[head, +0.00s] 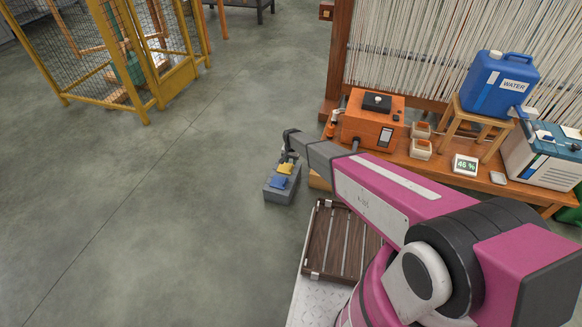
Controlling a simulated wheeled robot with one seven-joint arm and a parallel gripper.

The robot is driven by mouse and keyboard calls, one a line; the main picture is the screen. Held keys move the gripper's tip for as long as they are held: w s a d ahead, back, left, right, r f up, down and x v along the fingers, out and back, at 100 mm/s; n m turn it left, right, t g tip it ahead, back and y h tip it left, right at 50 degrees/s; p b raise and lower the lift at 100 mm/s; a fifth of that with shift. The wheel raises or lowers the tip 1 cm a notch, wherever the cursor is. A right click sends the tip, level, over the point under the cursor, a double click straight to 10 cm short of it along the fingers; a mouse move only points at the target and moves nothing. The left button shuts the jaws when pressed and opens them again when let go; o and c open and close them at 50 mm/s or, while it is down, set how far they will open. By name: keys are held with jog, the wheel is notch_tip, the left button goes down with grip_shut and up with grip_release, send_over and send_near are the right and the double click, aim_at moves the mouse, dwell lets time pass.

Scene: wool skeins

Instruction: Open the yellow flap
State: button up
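A small grey box (279,195) sits low on the left of the wooden bench. A yellow flap (286,168) is at its far end, with a blue flap (278,182) nearer. Both look small, and I cannot tell whether the yellow flap is fully down. My gripper (288,156) hangs from the end of my grey and magenta arm, just above and beside the yellow flap. Its fingers are tiny and dark here. I cannot tell whether they touch the flap or are open or shut.
The wooden bench (440,170) on the right bears an orange box (368,122), a blue water canister (498,85) and a display (465,165). A loom with pale threads (430,50) stands behind it. A yellow mesh cage (125,60) stands at upper left. Floor on the left is clear.

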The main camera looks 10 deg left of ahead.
aim_at(285, 167)
notch_tip(285, 167, down, 5)
jog(key=shift+r, duration=0.1)
grip_shut()
dwell(0.3)
